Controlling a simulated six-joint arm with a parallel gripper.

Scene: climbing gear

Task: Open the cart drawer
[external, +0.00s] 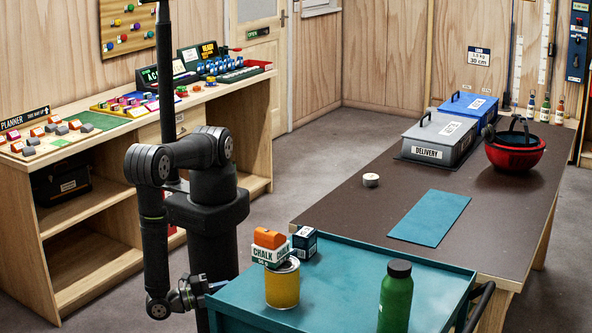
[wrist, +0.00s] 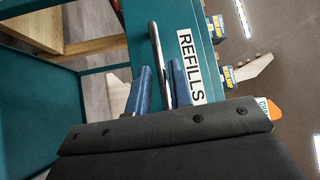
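The teal cart (external: 345,272) stands at the front, with my gripper (external: 208,288) low at its left side. The wrist view shows the teal drawer front (wrist: 200,50) with a white "REFILLS" label (wrist: 189,68) and a metal bar handle (wrist: 159,55). My gripper's two blue fingers (wrist: 162,88) are open, one on each side of the bar. A narrow gap seems to show beside each finger; I cannot tell whether either touches the bar. The drawer front is hidden in the external view, and I cannot tell there whether the drawer is shut.
On the cart top stand a yellow can (external: 282,287), a chalk box (external: 270,252), a dark blue box (external: 304,242) and a green bottle (external: 396,297). A brown table (external: 345,205) adjoins behind. A wooden workbench (external: 100,150) is at the left, with open floor between.

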